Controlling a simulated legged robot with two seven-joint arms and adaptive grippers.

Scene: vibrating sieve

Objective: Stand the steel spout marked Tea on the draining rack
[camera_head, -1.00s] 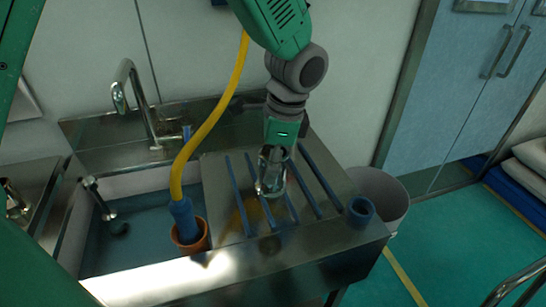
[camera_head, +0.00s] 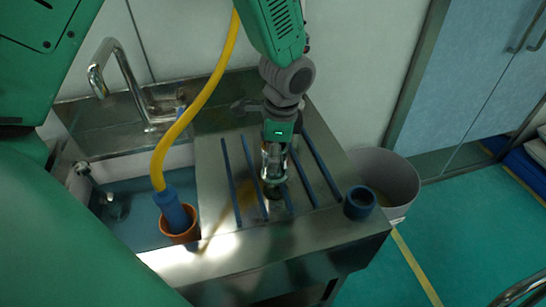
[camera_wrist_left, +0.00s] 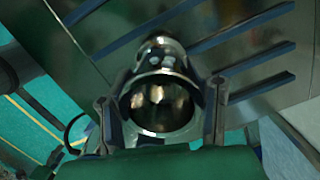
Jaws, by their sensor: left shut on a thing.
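My left gripper (camera_head: 274,166) is shut on a shiny steel spout (camera_head: 272,156), just over the draining rack. The rack (camera_head: 318,170) is a row of blue bars on the steel drainboard. In the left wrist view the two fingers sit on either side of the spout (camera_wrist_left: 160,98), with its wide round opening facing the camera and its narrower end towards the bars. In the head view the spout hangs roughly upright among the middle bars. I cannot tell whether its lower end touches them. No Tea mark is readable. My right gripper is not in view.
A yellow hose (camera_head: 197,105) with a blue end stands in an orange cup (camera_head: 182,232) at the sink's edge. A tap (camera_head: 123,72) rises behind the sink.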

